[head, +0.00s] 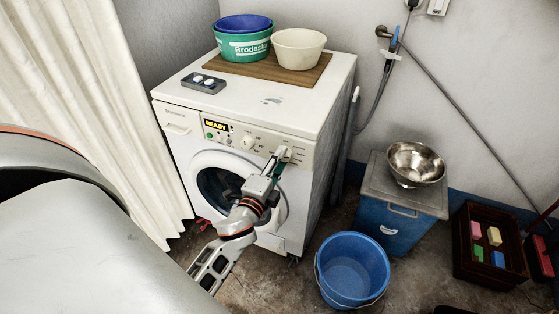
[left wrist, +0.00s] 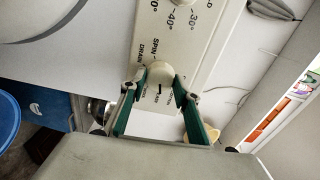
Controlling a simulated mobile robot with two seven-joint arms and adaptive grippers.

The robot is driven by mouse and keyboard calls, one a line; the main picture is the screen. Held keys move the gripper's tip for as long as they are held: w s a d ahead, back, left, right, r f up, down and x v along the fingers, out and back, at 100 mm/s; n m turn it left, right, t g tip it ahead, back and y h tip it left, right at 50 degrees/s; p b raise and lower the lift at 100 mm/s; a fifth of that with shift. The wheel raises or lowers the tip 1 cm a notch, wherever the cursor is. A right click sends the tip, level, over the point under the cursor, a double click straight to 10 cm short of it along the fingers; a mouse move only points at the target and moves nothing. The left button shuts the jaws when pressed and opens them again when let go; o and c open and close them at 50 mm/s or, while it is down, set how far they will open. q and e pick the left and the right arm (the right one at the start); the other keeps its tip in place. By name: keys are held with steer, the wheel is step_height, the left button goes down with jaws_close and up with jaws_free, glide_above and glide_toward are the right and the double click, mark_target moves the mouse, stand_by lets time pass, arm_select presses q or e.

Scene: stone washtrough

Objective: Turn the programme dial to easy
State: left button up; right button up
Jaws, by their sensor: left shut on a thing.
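The white washing machine (head: 311,180) stands against the wall with its control panel facing me. My left gripper (head: 281,155) is at the right part of this panel, in front of the round door. In the left wrist view, the green fingers of my left gripper (left wrist: 160,84) are closed around the pale round programme dial (left wrist: 160,73). A dark pointer mark on the dial points down in that picture. DRAIN and SPIN are printed beside it; the lettering below is too small to read surely. My right gripper is not in view.
A second dial (head: 247,142) with temperature marks sits on the panel, left of my gripper. The display (head: 215,125) reads READY. Basins (head: 298,48) stand on a board on top. A blue bucket (head: 352,270) is on the floor at the right; a white curtain (head: 90,110) hangs left.

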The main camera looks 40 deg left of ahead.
arm_select(q)
steer(key=shift+m, duration=0.5)
steer(key=o, duration=1.1)
steer(key=v, duration=0.7)
steer(key=shift+s+d, duration=0.1)
steer(key=shift+s, duration=0.15)
